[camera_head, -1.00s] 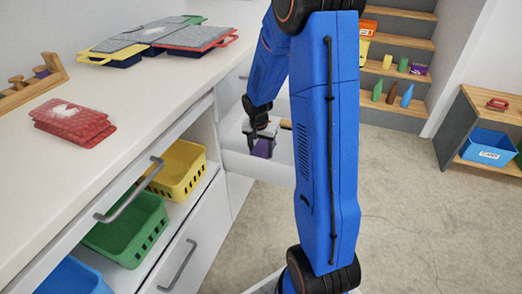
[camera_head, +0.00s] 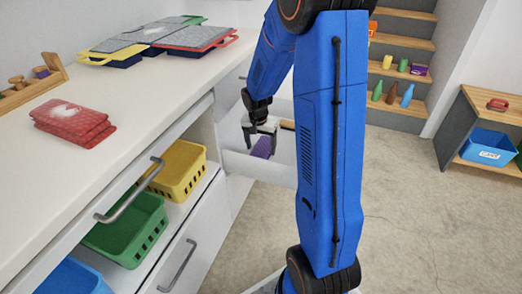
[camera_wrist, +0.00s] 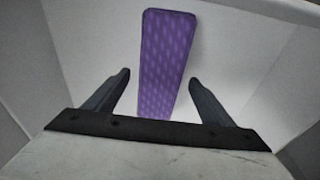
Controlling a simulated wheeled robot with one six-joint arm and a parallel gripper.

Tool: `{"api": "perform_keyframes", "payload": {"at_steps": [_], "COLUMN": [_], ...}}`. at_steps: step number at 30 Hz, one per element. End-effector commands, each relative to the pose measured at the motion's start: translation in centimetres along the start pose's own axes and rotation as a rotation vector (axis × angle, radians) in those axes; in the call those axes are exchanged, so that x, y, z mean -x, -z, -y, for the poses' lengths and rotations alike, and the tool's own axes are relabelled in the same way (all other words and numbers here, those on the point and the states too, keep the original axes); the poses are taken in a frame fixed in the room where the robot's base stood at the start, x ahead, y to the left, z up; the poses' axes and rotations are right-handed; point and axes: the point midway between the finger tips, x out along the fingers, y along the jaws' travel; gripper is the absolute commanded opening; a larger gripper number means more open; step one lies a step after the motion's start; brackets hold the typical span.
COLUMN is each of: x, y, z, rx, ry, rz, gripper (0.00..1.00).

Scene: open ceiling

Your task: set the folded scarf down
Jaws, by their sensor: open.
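The folded scarf appears to be the purple patterned strip (camera_head: 262,147) in the open white drawer (camera_head: 240,164). In the wrist view the scarf (camera_wrist: 164,62) is a long narrow shape lying inside the drawer, its near end between my fingers. My gripper (camera_head: 259,137) is over the drawer with its jaws spread. In the wrist view my gripper (camera_wrist: 160,78) shows gaps between both fingers and the scarf. Part of the drawer is hidden behind my blue arm.
A red folded cloth (camera_head: 73,122) lies on the white counter (camera_head: 150,95). Yellow (camera_head: 178,170) and green (camera_head: 128,228) baskets sit below the counter top. A stepped shelf with bottles (camera_head: 391,92) and a blue bin (camera_head: 487,147) stand right. Open floor lies between.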

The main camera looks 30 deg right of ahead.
Motion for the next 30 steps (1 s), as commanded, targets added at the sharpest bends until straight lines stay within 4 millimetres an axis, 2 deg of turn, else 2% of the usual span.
{"api": "perform_keyframes", "payload": {"at_steps": [3, 9, 15, 20, 25, 30], "x": [2.5, 6.2, 8.6, 9.7, 12.2, 16.1], "y": [0.1, 0.1, 0.0, -0.2, -1.9, -5.5], "z": [0.1, 0.1, 0.0, 0.0, -0.6, -1.9], "rx": [0.000, 0.001, 0.000, 0.006, 0.065, 0.178], "ry": [0.004, 0.003, 0.002, 0.004, 0.024, 0.060], "rz": [-0.005, -0.003, -0.001, -0.002, -0.018, -0.044], "gripper": [0.76, 0.76, 0.76, 0.76, 0.76, 0.76]}}
